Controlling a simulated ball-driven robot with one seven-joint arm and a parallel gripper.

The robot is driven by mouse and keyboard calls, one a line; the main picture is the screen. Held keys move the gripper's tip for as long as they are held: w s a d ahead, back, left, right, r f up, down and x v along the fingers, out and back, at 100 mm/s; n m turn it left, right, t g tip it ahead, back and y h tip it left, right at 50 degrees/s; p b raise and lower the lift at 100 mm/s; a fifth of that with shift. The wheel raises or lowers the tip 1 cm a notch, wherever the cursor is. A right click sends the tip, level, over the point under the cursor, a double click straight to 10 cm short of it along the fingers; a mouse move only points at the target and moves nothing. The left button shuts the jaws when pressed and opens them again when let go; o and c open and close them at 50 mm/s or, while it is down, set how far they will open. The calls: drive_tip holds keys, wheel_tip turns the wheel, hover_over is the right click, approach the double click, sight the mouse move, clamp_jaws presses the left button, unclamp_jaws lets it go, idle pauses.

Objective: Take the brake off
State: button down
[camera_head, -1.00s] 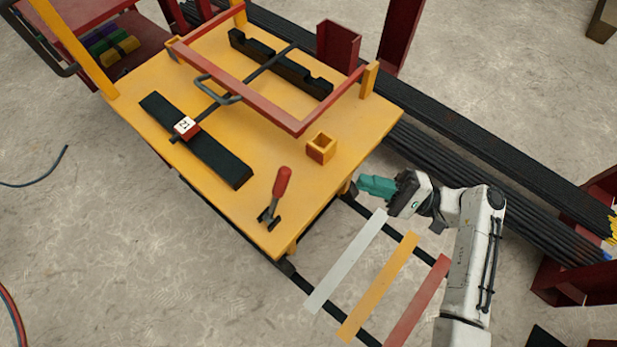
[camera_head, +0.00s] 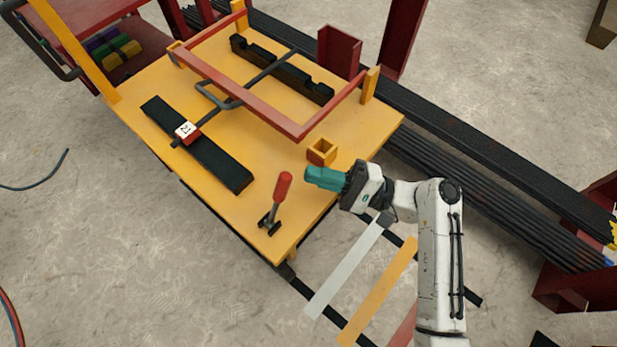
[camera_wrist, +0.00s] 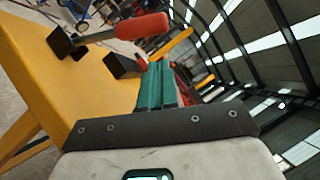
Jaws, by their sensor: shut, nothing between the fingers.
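The brake lever (camera_head: 276,199) stands near the front right corner of the yellow cart deck (camera_head: 215,130). It has a red grip on a dark shaft and black base, and it leans slightly right at the top. In the wrist view the lever's red grip (camera_wrist: 141,26) lies across the upper left, ahead of the fingers. My gripper (camera_head: 309,178) has teal fingers, which also show in the wrist view (camera_wrist: 157,75). It is shut and empty, just right of the red grip and apart from it.
A red frame (camera_head: 240,90) with a black handled bar spans the deck. White, yellow and red floor strips (camera_head: 347,265) lie in front right.

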drive_tip(key=shift+s+a+r, duration=0.75)
drive_tip(key=shift+s+a, duration=0.2)
drive_tip(key=shift+a, duration=0.1)
drive_tip(key=shift+r, duration=0.15)
drive_tip(key=s+a+r+n+g+h+p, duration=0.1)
drive_tip(key=s+a+r+n+h+p, duration=0.2)
drive_tip(key=s+a+n+h+p, duration=0.2)
drive_tip(key=shift+s+a+n+p, duration=1)
drive_tip(key=shift+s+n+p, duration=1.05)
drive_tip(key=shift+p, duration=1.2)
drive_tip(key=shift+s+a, duration=0.1)
drive_tip(key=shift+s, duration=0.05)
